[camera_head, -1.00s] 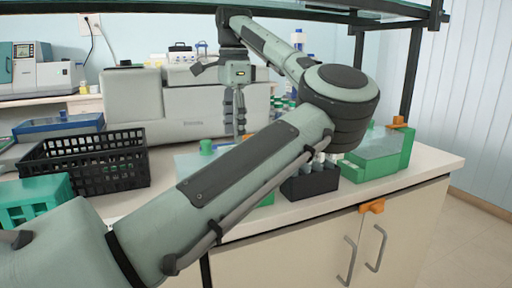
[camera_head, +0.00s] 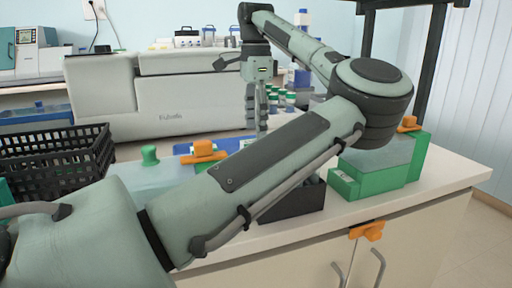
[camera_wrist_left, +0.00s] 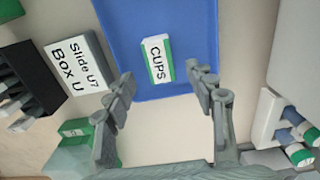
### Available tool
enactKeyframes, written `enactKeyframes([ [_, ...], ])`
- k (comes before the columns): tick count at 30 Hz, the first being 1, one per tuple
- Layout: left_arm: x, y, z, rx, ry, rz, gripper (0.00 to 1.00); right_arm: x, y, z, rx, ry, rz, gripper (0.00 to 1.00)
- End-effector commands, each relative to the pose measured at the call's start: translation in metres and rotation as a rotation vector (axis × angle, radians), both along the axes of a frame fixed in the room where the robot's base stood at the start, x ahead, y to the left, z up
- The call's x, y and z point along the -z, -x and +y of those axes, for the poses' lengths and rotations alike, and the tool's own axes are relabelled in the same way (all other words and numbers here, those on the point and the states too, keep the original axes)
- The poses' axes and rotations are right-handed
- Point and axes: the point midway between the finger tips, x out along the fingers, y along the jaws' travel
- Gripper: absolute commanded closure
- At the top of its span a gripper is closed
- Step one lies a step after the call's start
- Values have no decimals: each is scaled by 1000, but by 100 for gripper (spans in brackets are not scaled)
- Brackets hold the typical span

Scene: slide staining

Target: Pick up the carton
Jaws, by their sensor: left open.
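A small white carton with green edges, marked "CUPS" (camera_wrist_left: 157,60), lies on a blue mat (camera_wrist_left: 187,30) in the left wrist view. My left gripper (camera_wrist_left: 162,76) is open there, its two fingers apart with the carton between and slightly beyond their tips. Nothing is held. In the head view my left gripper (camera_head: 262,122) points down over the back of the bench, near the blue mat (camera_head: 238,144). My right gripper is not in view.
A white box labelled "Slide" (camera_wrist_left: 88,52) lies beside the mat. Capped bottles (camera_wrist_left: 296,152) stand at the right. In the head view, a black basket (camera_head: 60,165), black rack (camera_head: 292,203), green-based container (camera_head: 385,178) and large grey machine (camera_head: 180,95) surround the arm.

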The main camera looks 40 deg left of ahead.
Motion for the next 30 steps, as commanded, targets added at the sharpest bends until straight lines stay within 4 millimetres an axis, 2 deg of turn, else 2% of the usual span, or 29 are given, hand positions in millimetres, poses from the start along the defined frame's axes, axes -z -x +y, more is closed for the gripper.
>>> enactKeyframes([
  [10,45,6,2,1,0,1,45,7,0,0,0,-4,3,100],
  [18,50,6,3,1,0,1,45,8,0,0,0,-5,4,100],
  [30,50,6,3,1,0,0,94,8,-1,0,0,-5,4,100],
])
